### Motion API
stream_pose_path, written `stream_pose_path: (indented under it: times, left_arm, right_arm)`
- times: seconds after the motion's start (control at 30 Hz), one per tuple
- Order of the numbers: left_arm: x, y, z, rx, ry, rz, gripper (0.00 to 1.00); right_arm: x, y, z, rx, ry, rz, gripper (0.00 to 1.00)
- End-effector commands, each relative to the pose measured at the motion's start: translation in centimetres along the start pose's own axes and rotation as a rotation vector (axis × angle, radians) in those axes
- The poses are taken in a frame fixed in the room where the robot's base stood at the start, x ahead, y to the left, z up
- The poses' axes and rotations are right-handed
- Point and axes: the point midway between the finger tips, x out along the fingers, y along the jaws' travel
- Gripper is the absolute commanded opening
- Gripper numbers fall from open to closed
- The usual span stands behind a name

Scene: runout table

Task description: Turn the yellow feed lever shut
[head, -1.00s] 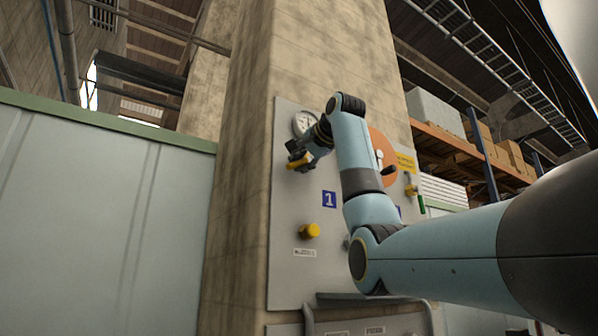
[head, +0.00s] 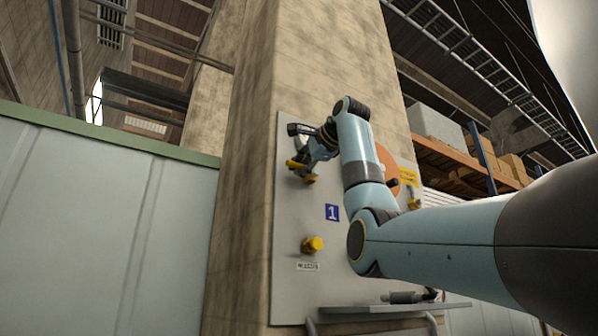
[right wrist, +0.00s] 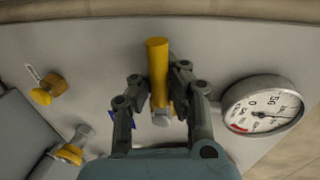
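The yellow feed lever (right wrist: 158,72) stands upright in the right wrist view, with a pale bolt head below it. In the head view the lever (head: 296,164) shows on the upper left of the grey panel (head: 292,215), partly hidden by my gripper. My right gripper (right wrist: 158,88) has a finger close along each side of the lever and looks shut on it. In the head view the right gripper (head: 305,158) reaches the panel from the right and above. My left gripper is not in view.
A round gauge (right wrist: 263,108) sits right beside the gripper. A yellow knob (head: 313,244) sticks out lower on the panel, below a blue "1" sign (head: 332,212). An orange disc (head: 388,165) is behind my arm. A ledge (head: 375,309) juts out below.

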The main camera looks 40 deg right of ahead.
Motion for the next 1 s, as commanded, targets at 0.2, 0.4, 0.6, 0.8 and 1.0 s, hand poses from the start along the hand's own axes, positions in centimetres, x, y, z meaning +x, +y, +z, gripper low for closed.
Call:
stream_pose_path:
  times: [0.2, 0.4, 0.6, 0.8, 1.0]
  left_arm:
    - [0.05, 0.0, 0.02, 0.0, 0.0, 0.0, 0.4]
    - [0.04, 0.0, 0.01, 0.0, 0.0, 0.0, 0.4]
    - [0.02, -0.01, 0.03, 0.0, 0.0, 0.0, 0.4]
    - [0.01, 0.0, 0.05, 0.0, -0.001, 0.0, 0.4]
    - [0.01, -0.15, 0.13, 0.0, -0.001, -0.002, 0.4]
  right_arm:
    - [0.12, 0.35, -0.02, 0.007, -0.001, 0.011, 0.0]
    - [0.11, 0.34, -0.03, 0.006, 0.0, 0.011, 0.09]
    - [0.05, 0.19, -0.03, 0.004, 0.0, 0.007, 0.35]
    - [0.02, 0.12, -0.02, 0.003, 0.0, 0.004, 0.39]
    - [-0.8, 0.01, -0.06, 0.003, 0.0, 0.002, 0.39]
